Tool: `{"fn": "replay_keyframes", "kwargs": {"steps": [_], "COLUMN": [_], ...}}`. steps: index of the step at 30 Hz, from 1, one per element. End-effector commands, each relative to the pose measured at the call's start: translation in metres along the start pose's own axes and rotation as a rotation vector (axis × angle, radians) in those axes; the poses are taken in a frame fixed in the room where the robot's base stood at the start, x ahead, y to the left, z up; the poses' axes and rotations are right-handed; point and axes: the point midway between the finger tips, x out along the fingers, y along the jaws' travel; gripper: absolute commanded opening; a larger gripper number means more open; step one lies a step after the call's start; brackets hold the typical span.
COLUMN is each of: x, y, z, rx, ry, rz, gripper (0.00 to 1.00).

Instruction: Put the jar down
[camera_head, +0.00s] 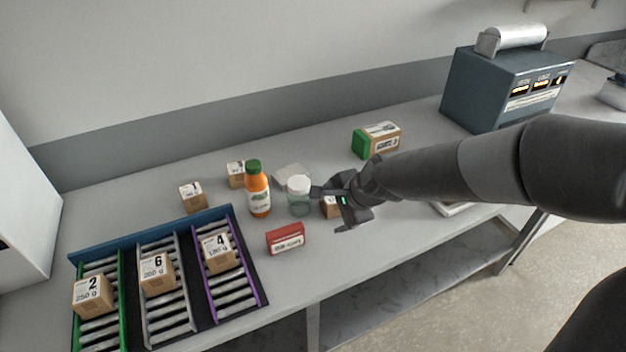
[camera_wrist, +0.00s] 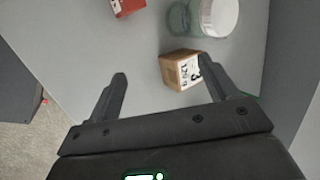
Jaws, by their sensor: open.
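The jar (camera_head: 299,196) is clear greenish with a white lid. It stands upright on the grey table, between the orange bottle and my gripper. In the wrist view the jar (camera_wrist: 205,17) is at the top, cut by the frame edge, beyond my fingertips. My gripper (camera_head: 327,210) is open, just right of the jar. In the wrist view my gripper (camera_wrist: 160,72) shows its two fingers wide apart with nothing held between them. A small cardboard box marked 3 (camera_wrist: 181,69) sits by the right fingertip; whether they touch is unclear.
An orange bottle (camera_head: 258,192) with a green cap stands left of the jar. A red box (camera_head: 286,238) lies in front. A roller rack (camera_head: 165,228) holds numbered boxes at left. A green-and-brown box (camera_head: 377,140) and a dark machine (camera_head: 505,85) stand behind.

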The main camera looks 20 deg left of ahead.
Motion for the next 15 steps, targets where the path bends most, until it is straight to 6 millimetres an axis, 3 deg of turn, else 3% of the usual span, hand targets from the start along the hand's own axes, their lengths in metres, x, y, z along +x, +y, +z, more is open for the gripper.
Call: {"fn": "replay_keyframes", "kwargs": {"steps": [4, 8, 15], "x": [0.01, 0.001, -0.053], "y": [-0.024, -0.051, -0.108], "z": [0.026, 0.046, 0.062], "rx": [0.205, 0.398, 0.766], "ry": [-0.125, -0.241, -0.482], "rz": [-0.112, -0.214, -0.404], "gripper": [0.78, 0.78, 0.78]}}
